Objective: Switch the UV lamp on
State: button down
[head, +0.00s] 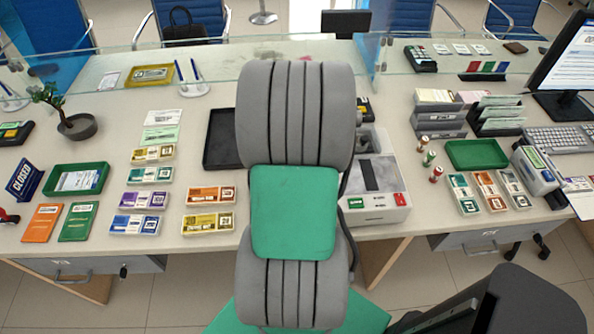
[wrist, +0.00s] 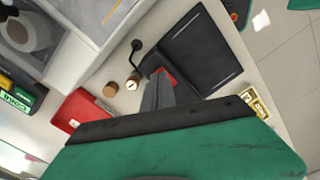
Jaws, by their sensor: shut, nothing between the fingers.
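My gripper (wrist: 162,82) shows in the wrist view as narrow grey fingers, shut and empty, pointing toward the counter. Just beyond the fingertips is a small red part (wrist: 168,75), partly hidden by them; I cannot tell whether they touch. A dark curved stem (wrist: 135,46) rises beside it, and a flat black panel-like object (wrist: 196,52) lies to the right. I cannot tell for sure which of these belongs to the UV lamp. In the head view my own arm covers the middle of the counter and hides the gripper.
A white machine (head: 378,196) with a red part stands right of my arm in the head view. A black tray (head: 221,150) lies left of it. Banknote bundles (head: 208,194) and green trays crowd the counter. A glass screen (head: 210,70) runs along the back.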

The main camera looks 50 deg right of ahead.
jog(key=shift+f+b, duration=0.35)
jog(key=shift+f, duration=0.25)
jog(key=shift+r, duration=0.1)
notch_tip(320, 180, up, 7)
jog(key=p, duration=0.5)
dwell(0.5)
